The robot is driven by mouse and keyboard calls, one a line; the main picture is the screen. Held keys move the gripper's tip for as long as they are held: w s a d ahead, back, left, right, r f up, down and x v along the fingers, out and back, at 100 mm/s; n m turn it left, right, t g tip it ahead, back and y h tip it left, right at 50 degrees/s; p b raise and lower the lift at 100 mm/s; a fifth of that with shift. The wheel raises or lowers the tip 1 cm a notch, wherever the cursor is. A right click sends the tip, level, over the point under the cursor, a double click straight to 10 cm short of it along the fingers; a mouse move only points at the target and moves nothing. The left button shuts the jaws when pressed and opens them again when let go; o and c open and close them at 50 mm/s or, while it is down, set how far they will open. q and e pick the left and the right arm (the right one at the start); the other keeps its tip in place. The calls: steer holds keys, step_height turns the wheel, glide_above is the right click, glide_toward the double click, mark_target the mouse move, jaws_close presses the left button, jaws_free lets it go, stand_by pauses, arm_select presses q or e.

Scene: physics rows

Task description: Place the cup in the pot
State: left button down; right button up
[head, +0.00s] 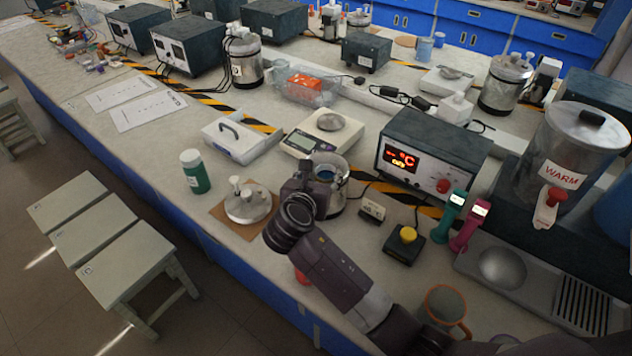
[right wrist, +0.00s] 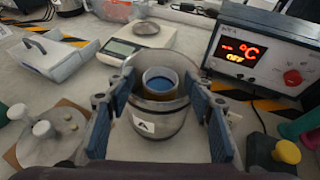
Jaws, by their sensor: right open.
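The pot (head: 339,201) is a metal vessel on the bench, marked A in the right wrist view (right wrist: 158,122). The cup (right wrist: 161,82), pale outside with a blue inside, is upright within the pot's rim in the right wrist view. Its blue inside (head: 325,175) also shows in the head view. I cannot see whether its base touches the pot's bottom. My right gripper (head: 318,173) is over the pot. In the right wrist view its blue-padded fingers (right wrist: 160,88) are spread apart on either side of the cup, holding nothing. My left gripper is out of view.
A lid (head: 247,204) lies on a cork mat left of the pot, with a green bottle (head: 195,171) behind it. A scale (head: 320,135) stands behind the pot. A control box (head: 432,152) and a yellow-button box (head: 405,243) stand to the right.

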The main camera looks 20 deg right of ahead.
steer(key=v, duration=0.6)
steer(key=shift+s+r, duration=0.15)
steer(key=shift+r, duration=0.05)
steer(key=shift+a, duration=0.15)
